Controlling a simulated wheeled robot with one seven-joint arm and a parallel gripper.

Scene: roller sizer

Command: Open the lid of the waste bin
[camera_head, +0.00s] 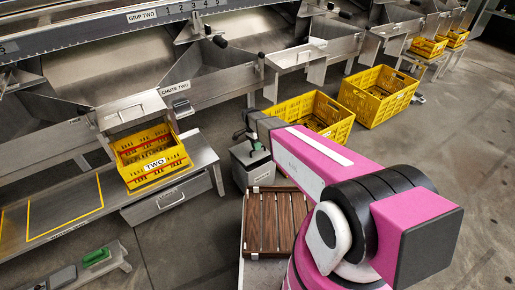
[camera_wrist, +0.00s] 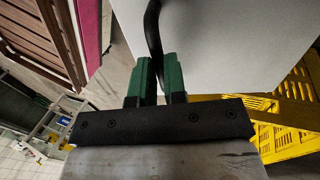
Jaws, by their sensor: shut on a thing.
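The waste bin is the small grey box (camera_head: 252,172) with a white label, standing on the floor just right of the chute two bench. My gripper (camera_head: 252,132) is at its top, reached over by my pink arm. In the wrist view the green fingers of my gripper (camera_wrist: 158,82) are shut on a thin black curved handle (camera_wrist: 153,30). A plain pale grey surface (camera_wrist: 225,45) lies beside the handle and seems to be part of the bin. My gripper and arm partly cover the bin's top, and I cannot tell how far the lid is raised.
A yellow crate marked TWO (camera_head: 152,157) sits on the metal bench (camera_head: 200,152) left of the bin. Two yellow crates (camera_head: 312,113) (camera_head: 378,95) stand behind my arm. A brown slatted wooden top (camera_head: 275,222) lies close in front of the bin. Open floor is at right.

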